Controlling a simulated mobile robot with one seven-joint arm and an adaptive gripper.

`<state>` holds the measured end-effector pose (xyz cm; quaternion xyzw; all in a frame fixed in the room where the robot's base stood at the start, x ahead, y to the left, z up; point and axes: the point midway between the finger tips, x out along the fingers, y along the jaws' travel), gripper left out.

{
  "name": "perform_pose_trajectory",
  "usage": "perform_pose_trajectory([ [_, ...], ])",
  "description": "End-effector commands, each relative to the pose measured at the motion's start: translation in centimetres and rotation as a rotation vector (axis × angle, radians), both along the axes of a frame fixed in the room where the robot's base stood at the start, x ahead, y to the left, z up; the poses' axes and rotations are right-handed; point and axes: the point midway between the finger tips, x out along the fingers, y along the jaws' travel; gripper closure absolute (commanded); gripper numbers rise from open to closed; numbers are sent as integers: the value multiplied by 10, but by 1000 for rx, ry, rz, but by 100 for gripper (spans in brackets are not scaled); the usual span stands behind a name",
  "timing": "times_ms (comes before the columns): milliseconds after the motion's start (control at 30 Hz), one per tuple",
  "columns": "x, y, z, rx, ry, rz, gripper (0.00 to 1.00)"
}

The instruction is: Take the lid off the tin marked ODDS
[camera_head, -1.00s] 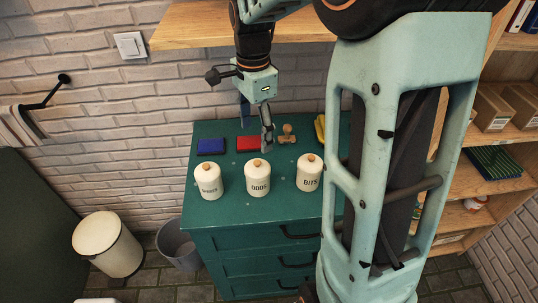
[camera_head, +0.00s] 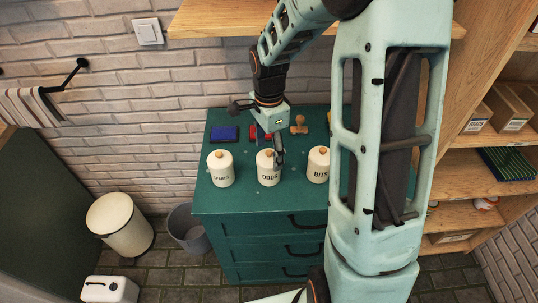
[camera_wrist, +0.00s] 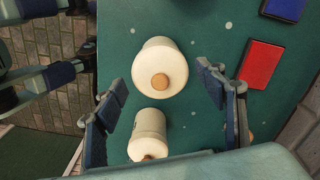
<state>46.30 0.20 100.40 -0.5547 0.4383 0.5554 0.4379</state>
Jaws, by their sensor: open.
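The white ODDS tin (camera_head: 268,177) stands upright on the green cabinet, between two similar tins. Its white lid has a round wooden knob (camera_head: 267,154) and is on. My gripper (camera_head: 279,153) points down at the tin's top right in the head view, partly covering it. In the wrist view the gripper (camera_wrist: 161,76) is open and empty. Its fingers lie either side of a lid with a knob (camera_wrist: 159,81), which appears to be the ODDS tin's by the pads beside it. Labels are unreadable there. Whether the fingers touch the lid is unclear.
The left tin (camera_head: 221,172), whose label is hard to read, and the BITS tin (camera_head: 318,168) flank ODDS closely. Behind are a blue pad (camera_head: 224,133), a red pad (camera_wrist: 262,64) and a wooden stamp (camera_head: 298,125). The green top (camera_head: 233,200) is clear in front.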

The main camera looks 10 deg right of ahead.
Motion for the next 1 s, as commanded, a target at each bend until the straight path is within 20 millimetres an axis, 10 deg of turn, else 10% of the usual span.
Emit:
perform_pose_trajectory([
  [200,0,0,-1,0,-1,0,35],
  [600,0,0,-1,0,-1,0,77],
  [1000,-1,0,-2,1,2,0,79],
])
